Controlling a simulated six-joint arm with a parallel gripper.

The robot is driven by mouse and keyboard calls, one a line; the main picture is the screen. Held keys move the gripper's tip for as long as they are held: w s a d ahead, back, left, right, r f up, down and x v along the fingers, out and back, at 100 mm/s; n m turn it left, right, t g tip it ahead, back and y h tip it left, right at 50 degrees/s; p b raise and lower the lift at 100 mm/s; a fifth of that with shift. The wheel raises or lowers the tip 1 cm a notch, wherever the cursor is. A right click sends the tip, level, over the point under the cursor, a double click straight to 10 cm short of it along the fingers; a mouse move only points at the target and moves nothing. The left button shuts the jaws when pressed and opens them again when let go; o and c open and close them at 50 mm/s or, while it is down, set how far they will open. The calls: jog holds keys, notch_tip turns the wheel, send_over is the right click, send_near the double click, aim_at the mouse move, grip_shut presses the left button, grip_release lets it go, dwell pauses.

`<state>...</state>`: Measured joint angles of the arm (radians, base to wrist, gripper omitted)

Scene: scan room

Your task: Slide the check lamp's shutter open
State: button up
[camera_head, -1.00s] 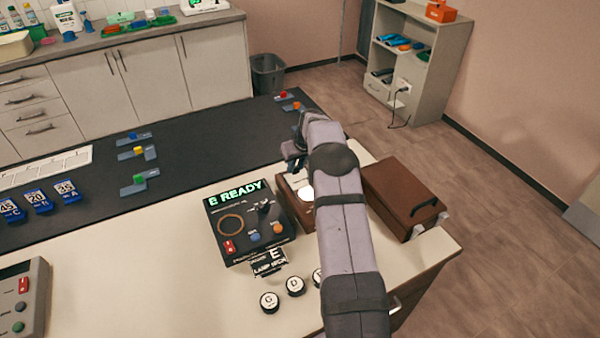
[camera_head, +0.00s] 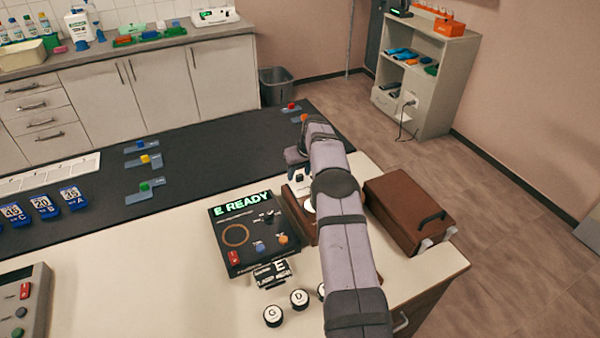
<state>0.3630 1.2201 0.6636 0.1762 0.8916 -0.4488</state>
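A low brown wooden box (camera_head: 293,213) with a pale top and a round white disc (camera_head: 309,206) stands right of the black console; it may be the check lamp. My arm covers much of it, and I cannot make out the shutter. A small white part with dark marks (camera_head: 299,177) shows at its far end. My gripper (camera_head: 296,162) is just beyond that far end, partly hidden behind my arm. Whether its fingers are open, or touch anything, cannot be seen.
The black console (camera_head: 232,250) reads "E READY". A small sign marked E (camera_head: 272,273) and several round knobs (camera_head: 299,298) stand in front. A brown case (camera_head: 400,205) with a black handle stands close on the right. A dark mat (camera_head: 215,165) runs behind.

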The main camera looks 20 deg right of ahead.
aim_at(302, 187)
jog(key=shift+s+r, duration=0.1)
jog(key=b+v, duration=0.2)
jog(key=v, duration=0.5)
jog(key=shift+b, duration=0.4)
jog(key=shift+r, duration=0.1)
jog(key=s+a+r+g, duration=0.1)
jog(key=s+a+g, duration=0.2)
jog(key=s+a, duration=1.3)
jog(key=s+a+f, duration=0.2)
jog(key=s, duration=1)
jog(key=s+a+f+g, duration=0.1)
jog(key=s+a+f, duration=0.1)
jog(key=s, duration=1)
jog(key=shift+a+g, duration=0.3)
jog(key=shift+a, duration=0.2)
